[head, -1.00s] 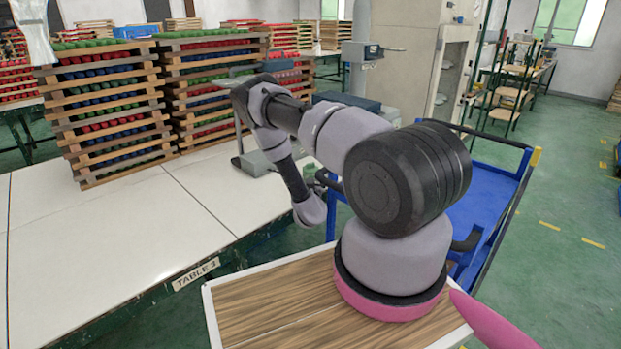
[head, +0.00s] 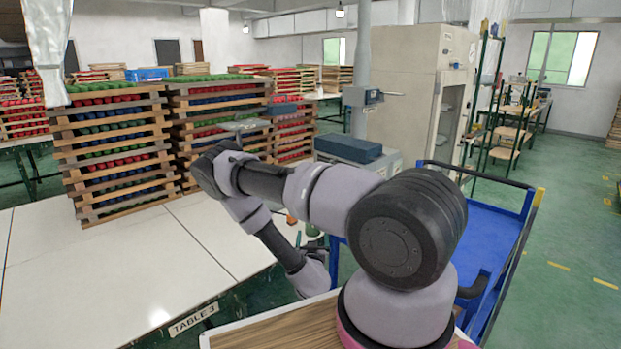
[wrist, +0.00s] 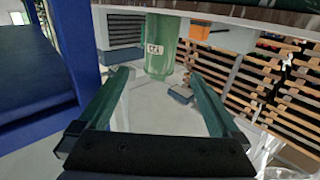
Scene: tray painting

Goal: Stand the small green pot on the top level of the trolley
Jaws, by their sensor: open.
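The small green pot (wrist: 161,55), with a pale label, shows in the wrist view just beyond and between my fingertips. That view looks turned over, with the pot reaching down from a pale surface at the top. In the head view a bit of green (head: 312,231) near the table's far right corner appears to be the pot, mostly hidden. My gripper (wrist: 163,76) is open, with nothing between its fingers; contact with the pot cannot be told. The blue trolley (head: 492,225) stands to the right behind my arm, its top level showing bare. It also shows in the wrist view (wrist: 85,50).
The white table (head: 120,260) fills the left, with tall stacked racks (head: 115,150) at its back. A small orange thing (wrist: 195,31) is beside the pot. A grey bench with a dark block (head: 348,149) stands behind. Green floor is free at right.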

